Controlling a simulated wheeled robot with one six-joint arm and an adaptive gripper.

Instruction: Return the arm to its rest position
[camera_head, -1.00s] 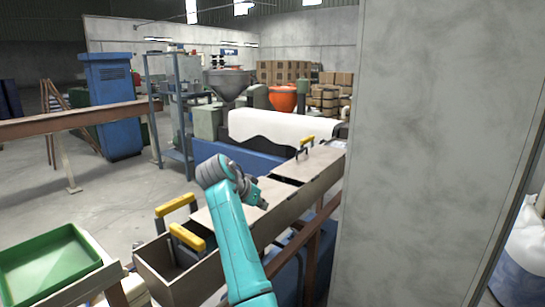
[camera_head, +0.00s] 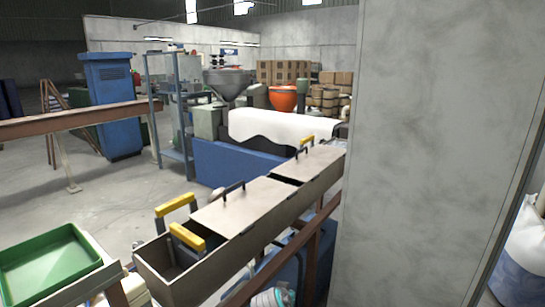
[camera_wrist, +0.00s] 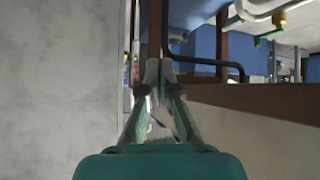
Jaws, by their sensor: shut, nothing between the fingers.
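My gripper (camera_wrist: 158,72) shows in the wrist view, its two grey fingers meeting at the tips with nothing between them. A grey wall fills the left of that view, and a dark handle and a metal edge show just right of the fingers. In the head view the gripper cannot be seen. Only a small piece of my teal and white arm shows at the bottom edge, below the metal trough.
The long metal trough (camera_head: 166,260) with lids and yellow handles runs across the middle. A concrete pillar (camera_head: 430,150) stands close on the right. A green tray (camera_head: 45,262) lies at lower left. A blue cabinet (camera_head: 112,105) stands farther back. Open floor shows at left.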

